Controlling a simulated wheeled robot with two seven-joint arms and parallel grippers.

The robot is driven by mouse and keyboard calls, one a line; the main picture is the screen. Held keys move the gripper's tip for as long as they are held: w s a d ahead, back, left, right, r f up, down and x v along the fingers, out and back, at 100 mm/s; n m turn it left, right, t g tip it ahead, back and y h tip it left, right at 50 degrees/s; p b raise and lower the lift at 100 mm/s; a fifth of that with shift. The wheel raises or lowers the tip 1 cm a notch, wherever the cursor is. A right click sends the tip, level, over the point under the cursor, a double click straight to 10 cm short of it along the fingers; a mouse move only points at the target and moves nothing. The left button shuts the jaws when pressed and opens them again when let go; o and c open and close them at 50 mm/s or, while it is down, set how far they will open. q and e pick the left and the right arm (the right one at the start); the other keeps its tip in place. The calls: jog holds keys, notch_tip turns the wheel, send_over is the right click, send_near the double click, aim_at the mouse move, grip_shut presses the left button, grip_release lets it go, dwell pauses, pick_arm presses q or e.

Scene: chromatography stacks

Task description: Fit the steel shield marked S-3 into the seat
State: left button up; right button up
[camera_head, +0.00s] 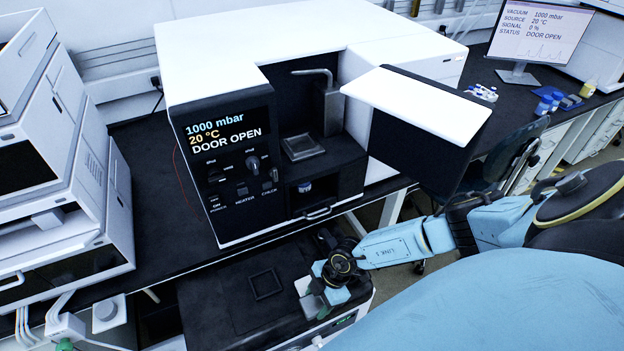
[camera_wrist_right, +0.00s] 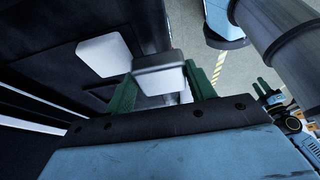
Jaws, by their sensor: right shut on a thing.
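My right gripper (camera_head: 312,302) is low at the front right corner of the low black-topped unit. In the wrist view, its green fingers (camera_wrist_right: 163,88) are shut on a pale grey steel box-shaped piece (camera_wrist_right: 158,72), likely the shield; no S-3 mark is readable. The instrument's open chamber holds a square framed recess (camera_head: 303,147), possibly the seat. My left gripper (camera_wrist_right: 266,88) seems to show small at the right edge of the wrist view, too small to judge; it is outside the head view.
The instrument (camera_head: 245,130) reads DOOR OPEN; its white-topped door (camera_head: 425,108) sticks out to the right. A square outline (camera_head: 265,284) lies on the low unit's black top. White stacked modules (camera_head: 60,190) stand at left, a monitor (camera_head: 535,30) at back right.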

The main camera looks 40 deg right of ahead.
jog(key=shift+s+a+p, duration=0.25)
jog(key=shift+s+p, duration=0.25)
jog(key=shift+s, duration=0.3)
jog(key=w+a+r+m+g+h+b, duration=0.1)
jog(key=w+a+r+m+h+b, duration=0.6)
jog(key=m, duration=1)
jog(key=w+a+r+m+h+b, duration=0.2)
jog(key=w+a+r+m, duration=0.3)
jog(key=a+r+m, duration=0.9)
notch_tip(320, 180, up, 7)
jog(key=d+n+t+y+b, duration=0.3)
jog(key=n+t+y+b, duration=0.15)
jog(key=n, duration=1.05)
jog(key=d, duration=1.3)
jog(key=shift+w+n+p, duration=0.2)
jog(key=shift+n+p, duration=0.1)
jog(key=shift+p, duration=0.15)
